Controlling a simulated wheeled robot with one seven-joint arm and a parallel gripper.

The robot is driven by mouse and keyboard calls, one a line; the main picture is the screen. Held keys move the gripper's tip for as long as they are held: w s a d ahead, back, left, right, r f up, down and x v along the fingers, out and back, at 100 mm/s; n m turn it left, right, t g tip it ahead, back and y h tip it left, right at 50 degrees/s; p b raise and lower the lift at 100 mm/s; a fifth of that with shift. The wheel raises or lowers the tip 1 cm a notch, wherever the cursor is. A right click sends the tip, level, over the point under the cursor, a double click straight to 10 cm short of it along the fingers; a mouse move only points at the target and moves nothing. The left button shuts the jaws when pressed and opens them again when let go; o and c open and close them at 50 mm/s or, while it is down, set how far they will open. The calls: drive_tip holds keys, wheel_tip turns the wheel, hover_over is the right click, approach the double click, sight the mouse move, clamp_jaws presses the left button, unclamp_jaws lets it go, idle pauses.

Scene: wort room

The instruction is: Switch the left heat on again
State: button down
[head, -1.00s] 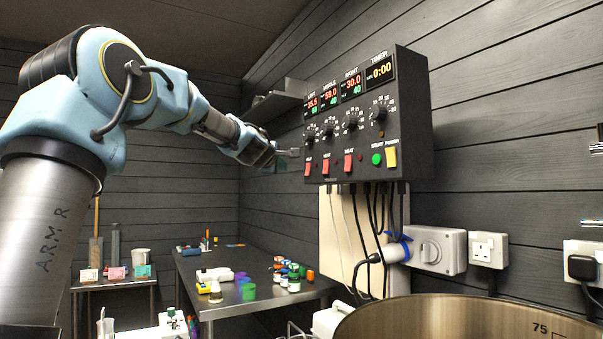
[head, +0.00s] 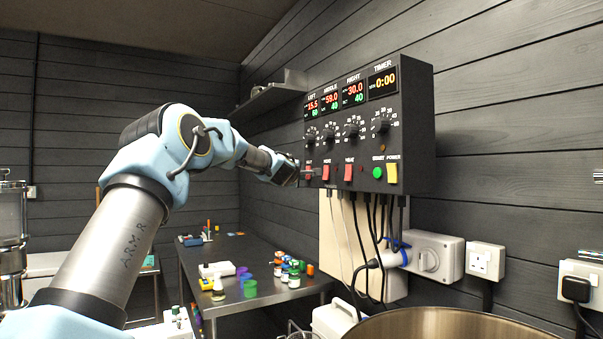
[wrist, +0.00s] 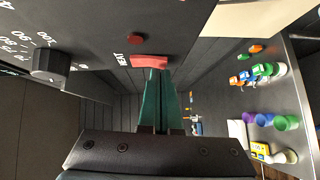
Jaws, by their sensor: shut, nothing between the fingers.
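The black control panel (head: 352,125) hangs on the wall in the head view, with LEFT, MIDDLE, RIGHT and TIMER displays. The left display (head: 313,107) reads about 15.5 in red over 60 in green. The left red heat switch (head: 309,172) is partly hidden by my gripper (head: 306,173). In the wrist view this red rocker (wrist: 148,61) sits beside the word HEAT, with a dark red lamp (wrist: 135,39) that looks unlit. My gripper (wrist: 159,72) is shut and empty, its green fingertips right at the rocker's edge. I cannot tell whether they touch it.
The middle switch (head: 326,172), right switch (head: 348,173), green start button (head: 377,172) and yellow power switch (head: 392,173) line the panel's lower edge. Cables hang below. A steel bench (head: 225,295) with coloured pots stands behind, and a large kettle (head: 450,322) at front right.

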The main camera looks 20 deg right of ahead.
drive_tip(key=shift+f, duration=0.1)
drive_tip(key=shift+d+h+b, duration=0.25)
drive_tip(key=shift+h+b, duration=0.05)
drive_tip(key=shift+b, duration=0.7)
